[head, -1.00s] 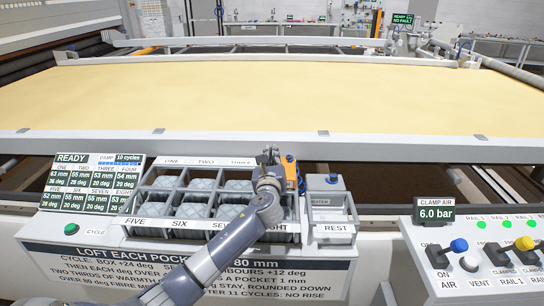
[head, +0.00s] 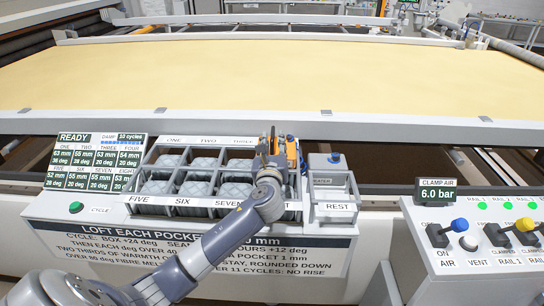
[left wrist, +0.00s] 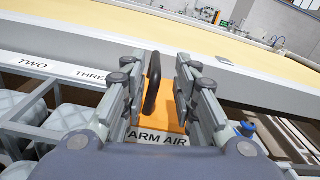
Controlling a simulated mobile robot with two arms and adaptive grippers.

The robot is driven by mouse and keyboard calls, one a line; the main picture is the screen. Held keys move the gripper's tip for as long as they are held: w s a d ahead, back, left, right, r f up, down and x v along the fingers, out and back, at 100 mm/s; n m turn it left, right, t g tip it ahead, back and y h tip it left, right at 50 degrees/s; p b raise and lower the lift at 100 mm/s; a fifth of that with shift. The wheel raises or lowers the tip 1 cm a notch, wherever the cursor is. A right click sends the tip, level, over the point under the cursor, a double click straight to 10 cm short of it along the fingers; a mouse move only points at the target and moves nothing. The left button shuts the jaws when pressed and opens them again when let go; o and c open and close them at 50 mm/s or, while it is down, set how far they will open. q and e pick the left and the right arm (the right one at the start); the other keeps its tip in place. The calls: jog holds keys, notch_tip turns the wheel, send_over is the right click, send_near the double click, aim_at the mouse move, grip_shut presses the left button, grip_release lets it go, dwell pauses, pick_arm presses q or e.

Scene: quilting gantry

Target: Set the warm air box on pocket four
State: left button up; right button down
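The warm air box (head: 292,150) is orange with a dark handle. It sits at the back right of the rack of pockets, past the THREE label, where pocket four would be; the FOUR label is hidden. In the left wrist view its orange face (left wrist: 174,118) shows the partly covered words "ARM AIR", and its black handle (left wrist: 152,84) stands between my fingers. My left gripper (head: 270,146) is open at the box's left side in the head view. In the left wrist view the fingers (left wrist: 156,90) are apart, with a gap visible between them and the handle.
The rack (head: 128,196) holds several grey padded pockets. The clamp air panel (head: 480,285) is at right; the cream quilt bed (head: 270,80) lies behind.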

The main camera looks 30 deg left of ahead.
pick_arm(q)
jog(key=v, duration=0.7)
jog(key=shift+d, duration=0.1)
dwell(0.4)
